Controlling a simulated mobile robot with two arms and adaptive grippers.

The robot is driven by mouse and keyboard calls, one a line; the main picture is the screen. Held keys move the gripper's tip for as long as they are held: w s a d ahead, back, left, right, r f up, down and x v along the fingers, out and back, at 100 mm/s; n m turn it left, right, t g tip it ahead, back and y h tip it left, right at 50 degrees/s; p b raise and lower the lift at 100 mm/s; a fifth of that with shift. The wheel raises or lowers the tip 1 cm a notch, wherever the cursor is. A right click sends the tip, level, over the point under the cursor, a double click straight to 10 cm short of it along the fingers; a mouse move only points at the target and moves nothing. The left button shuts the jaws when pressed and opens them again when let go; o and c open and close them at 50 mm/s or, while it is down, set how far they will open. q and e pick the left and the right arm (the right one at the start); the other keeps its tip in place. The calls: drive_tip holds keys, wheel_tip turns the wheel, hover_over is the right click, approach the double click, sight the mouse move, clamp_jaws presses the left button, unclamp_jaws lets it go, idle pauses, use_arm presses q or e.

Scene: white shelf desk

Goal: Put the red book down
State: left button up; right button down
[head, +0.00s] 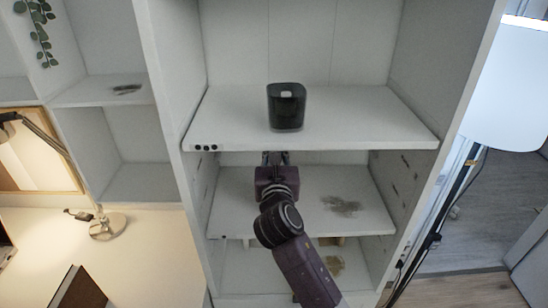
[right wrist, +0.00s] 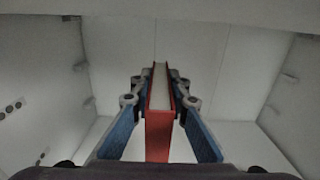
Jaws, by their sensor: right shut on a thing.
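The red book (right wrist: 159,125) stands upright between the blue-padded fingers of my right gripper (right wrist: 160,95) in the right wrist view, its red spine toward the camera and its pale pages at the top. The gripper is shut on it. In the head view my right gripper (head: 275,158) reaches into the shelf compartment under the upper board; the book is hidden there by the arm and the board. Whether the book touches the shelf board below cannot be told. My left gripper is not in view.
A black cup-like object (head: 286,107) stands on the upper shelf board (head: 380,118), above the arm. The middle shelf board (head: 330,182) has a dark stain and free room right of the arm.

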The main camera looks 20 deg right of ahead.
drive_tip(key=f, duration=0.4)
drive_tip(key=shift+w+a, duration=0.15)
drive_tip(key=shift+w, duration=0.05)
drive_tip(key=c, duration=1.8)
unclamp_jaws()
drive_tip(key=shift+f, duration=0.15)
drive_tip(key=shift+c, duration=0.2)
drive_tip(key=b+v, duration=0.2)
drive_tip(key=v, duration=1)
drive_tip(key=shift+r, duration=0.25)
